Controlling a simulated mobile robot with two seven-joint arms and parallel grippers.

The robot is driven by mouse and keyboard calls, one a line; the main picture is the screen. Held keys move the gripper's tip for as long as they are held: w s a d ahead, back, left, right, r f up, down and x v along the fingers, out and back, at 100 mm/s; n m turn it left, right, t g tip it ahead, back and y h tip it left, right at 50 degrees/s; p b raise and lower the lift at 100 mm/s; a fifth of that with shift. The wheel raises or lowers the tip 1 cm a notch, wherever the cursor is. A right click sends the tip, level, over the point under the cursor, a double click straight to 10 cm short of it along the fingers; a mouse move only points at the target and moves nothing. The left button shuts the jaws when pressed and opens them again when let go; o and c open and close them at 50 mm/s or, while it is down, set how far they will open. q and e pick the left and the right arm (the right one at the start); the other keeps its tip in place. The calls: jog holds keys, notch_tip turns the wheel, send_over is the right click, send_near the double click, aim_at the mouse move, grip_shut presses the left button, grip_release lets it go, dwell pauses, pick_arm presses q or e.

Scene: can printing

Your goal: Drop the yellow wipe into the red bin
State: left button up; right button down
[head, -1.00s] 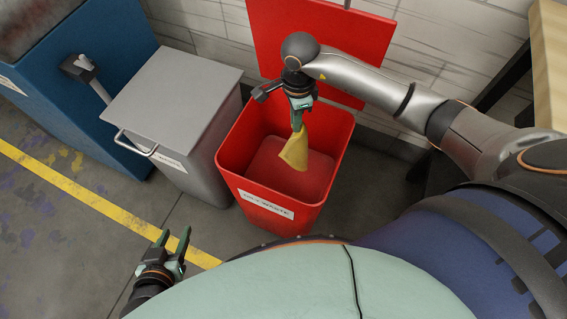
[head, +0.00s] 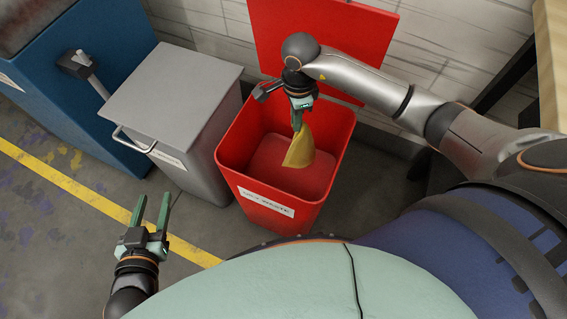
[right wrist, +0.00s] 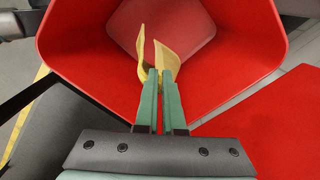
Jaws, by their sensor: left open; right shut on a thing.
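The yellow wipe (head: 300,149) hangs from my right gripper (head: 298,122), over the open mouth of the red bin (head: 265,196). In the right wrist view, my right gripper (right wrist: 160,82) is shut on the wipe (right wrist: 166,62), which spreads out on both sides of the fingertips. The red bin's inner walls (right wrist: 85,48) and floor surround the wipe in that view. My left gripper (head: 151,212) is open and empty, low at the left front of the red bin, above the floor.
A grey lidded bin (head: 178,85) stands left of the red bin. A blue container (head: 75,85) is further left. The red bin's raised lid (head: 335,40) is against the white brick wall. A yellow floor line (head: 75,190) crosses the open floor.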

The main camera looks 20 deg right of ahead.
grip_release()
dwell(0.9)
notch_tip(320, 180, up, 6)
jog(key=p, duration=0.4)
jog(key=shift+f, duration=0.25)
